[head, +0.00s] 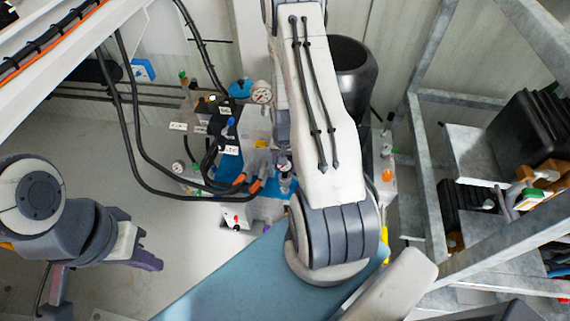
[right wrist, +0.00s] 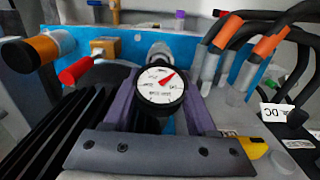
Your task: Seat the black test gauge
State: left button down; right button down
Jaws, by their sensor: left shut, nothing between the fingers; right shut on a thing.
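The black-rimmed gauge (right wrist: 160,86) has a white face and a red needle. It sits between the purple fingers of my right gripper (right wrist: 160,102), which is shut on it. A silver fitting (right wrist: 160,52) shows just behind the gauge, in front of the blue panel (right wrist: 130,45). I cannot tell whether gauge and fitting are joined. In the head view my right forearm hides the right gripper, and a small dial (head: 283,165) shows beside the forearm; I cannot tell if it is the held gauge. My left gripper (head: 148,258) is shut and empty, at the lower left, away from the pump.
Orange-collared cables (right wrist: 270,42) stand close to the right of the gauge. A red knob (right wrist: 75,70) and an orange cylinder (right wrist: 40,50) are on the left. Another gauge (head: 262,92) stands at the back. A metal rack (head: 425,170) stands at the right. The floor at left is clear.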

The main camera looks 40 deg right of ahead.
jog(key=shift+c, duration=0.6)
grip_release()
notch_tip(320, 180, up, 10)
jog(key=shift+r+p, duration=0.25)
jog(key=shift+p, duration=0.85)
